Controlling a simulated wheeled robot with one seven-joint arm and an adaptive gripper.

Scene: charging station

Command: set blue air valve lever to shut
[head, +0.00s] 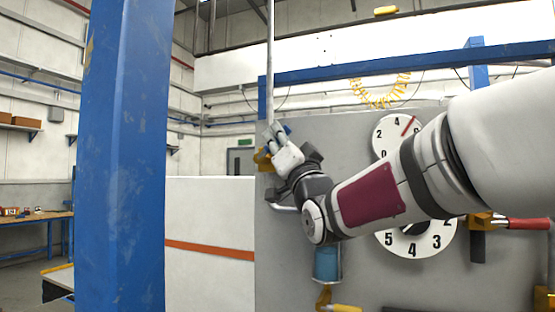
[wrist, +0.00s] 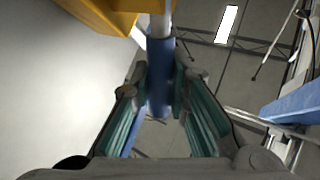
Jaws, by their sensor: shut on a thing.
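The blue air valve lever (wrist: 159,65) runs down the middle of the wrist view, with a bare metal part at its upper end beside a yellow body (wrist: 110,15). My gripper (wrist: 160,90) has its teal-padded fingers on either side of the blue sleeve and is shut on it. In the head view my gripper (head: 272,132) is at the upper left edge of the grey panel, against the yellow valve body (head: 262,159). The lever is hidden there behind my fingers, so its angle is hard to tell.
The grey panel (head: 345,125) carries a white upper dial (head: 385,135), a larger numbered dial (head: 440,238), a blue bowl (head: 327,263) and a red handle (head: 527,223). A blue post (head: 125,150) stands at left. My arm covers much of the panel.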

